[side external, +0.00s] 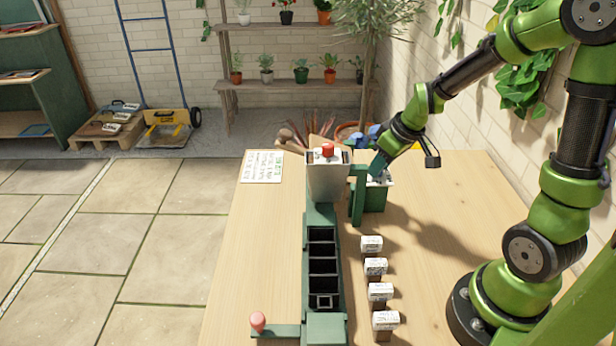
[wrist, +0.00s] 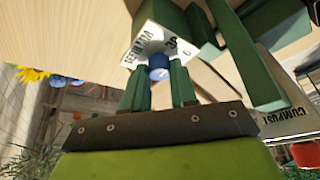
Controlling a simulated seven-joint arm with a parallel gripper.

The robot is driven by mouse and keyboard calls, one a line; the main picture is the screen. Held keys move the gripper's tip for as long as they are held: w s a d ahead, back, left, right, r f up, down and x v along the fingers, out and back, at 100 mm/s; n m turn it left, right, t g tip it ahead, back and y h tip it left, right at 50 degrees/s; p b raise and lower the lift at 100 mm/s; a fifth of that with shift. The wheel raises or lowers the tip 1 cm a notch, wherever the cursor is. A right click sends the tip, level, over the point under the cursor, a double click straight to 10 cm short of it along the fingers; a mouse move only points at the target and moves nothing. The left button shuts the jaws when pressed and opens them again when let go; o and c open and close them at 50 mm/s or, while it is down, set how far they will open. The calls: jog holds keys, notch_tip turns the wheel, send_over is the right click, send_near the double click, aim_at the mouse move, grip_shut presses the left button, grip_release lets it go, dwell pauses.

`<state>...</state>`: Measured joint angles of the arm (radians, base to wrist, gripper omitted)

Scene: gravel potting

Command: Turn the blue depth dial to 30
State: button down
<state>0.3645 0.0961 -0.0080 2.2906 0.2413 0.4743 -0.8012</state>
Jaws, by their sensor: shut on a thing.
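The blue depth dial (wrist: 158,68) sits on a white label plate (wrist: 148,47) with printed lettering and the number 30 beside the dial. In the wrist view my gripper (wrist: 159,77) has its two green fingers on either side of the dial, shut on it. In the side external view my gripper (side external: 376,169) reaches down onto the white-topped green dial box (side external: 374,200). The dial is hidden there behind the fingers. I cannot tell which mark the dial points to.
A green rail with open compartments (side external: 308,262) runs toward the front. Several white-topped blocks (side external: 376,267) stand right of it. A pink-red knob (side external: 257,321) is at front left.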

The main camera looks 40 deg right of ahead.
dwell(0.4)
jog(key=c, duration=0.9)
grip_release()
jog(key=v, duration=1.7)
jog(key=shift+d, duration=0.1)
jog(key=s+a+f+m+t+y, duration=0.1)
jog(key=s+a+m, duration=0.3)
jog(key=a, duration=1)
jog(key=shift+s+t+y, duration=0.25)
jog(key=shift+t+y, duration=0.25)
jog(key=shift+t, duration=0.3)
